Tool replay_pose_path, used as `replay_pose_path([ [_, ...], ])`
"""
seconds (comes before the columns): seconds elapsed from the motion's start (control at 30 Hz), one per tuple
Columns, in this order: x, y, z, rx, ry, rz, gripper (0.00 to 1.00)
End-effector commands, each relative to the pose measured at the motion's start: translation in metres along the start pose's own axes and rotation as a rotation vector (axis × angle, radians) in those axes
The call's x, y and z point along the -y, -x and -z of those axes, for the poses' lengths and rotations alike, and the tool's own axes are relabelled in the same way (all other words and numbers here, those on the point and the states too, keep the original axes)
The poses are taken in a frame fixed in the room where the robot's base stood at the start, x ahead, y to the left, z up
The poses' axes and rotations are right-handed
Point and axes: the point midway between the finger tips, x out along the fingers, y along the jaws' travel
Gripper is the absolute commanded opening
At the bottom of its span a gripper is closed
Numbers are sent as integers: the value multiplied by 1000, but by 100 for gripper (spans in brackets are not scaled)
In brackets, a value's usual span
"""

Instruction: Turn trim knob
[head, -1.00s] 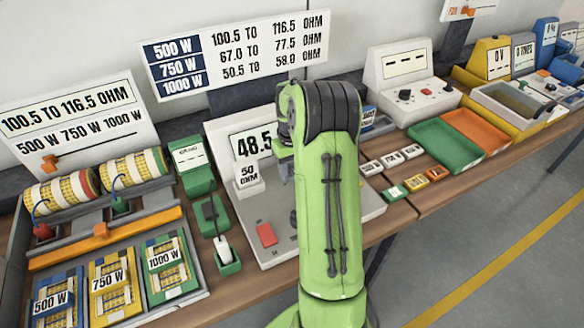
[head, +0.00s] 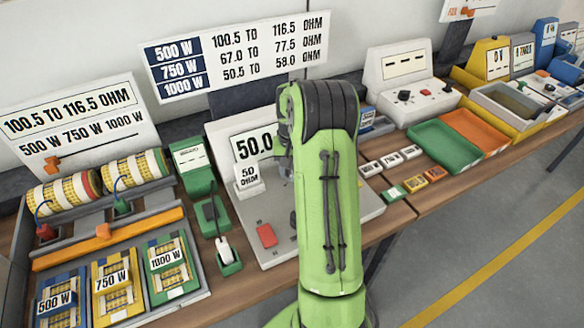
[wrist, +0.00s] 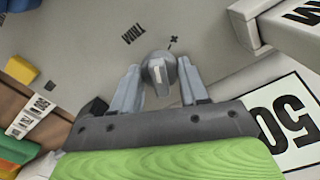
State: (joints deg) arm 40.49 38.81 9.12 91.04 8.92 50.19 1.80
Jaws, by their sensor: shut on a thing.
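In the wrist view the trim knob (wrist: 159,72) is a round grey knob with a pale pointer bar, on a grey panel beside the printed word TRIM. My gripper (wrist: 160,78) has one finger on each side of the knob and is shut on it. The meter display (head: 254,144) on the grey instrument reads 50.0, partly covered by my arm. A small white "50 OHM" block (head: 248,178) stands in front of the display.
A red button (head: 267,235) is on the instrument's panel, left of my arm. Coils and wattage cards (head: 112,280) lie at the left. Green (head: 445,147) and orange trays are at the right. Small labelled tiles (head: 392,160) lie just right of my arm.

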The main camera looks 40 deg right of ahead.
Motion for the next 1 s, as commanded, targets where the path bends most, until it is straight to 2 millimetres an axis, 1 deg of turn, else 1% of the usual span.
replay_pose_path([
  [0.23, 0, 1, 0, -2, -67, 0, 14],
  [0.67, 0, 1, 0, -2, -77, 0, 14],
  [0.7, 0, 1, 0, -2, -76, 0, 48],
  [0.83, 0, 0, 0, -2, -76, 0, 68],
  [1.0, 0, 0, 0, -1, -76, 0, 70],
])
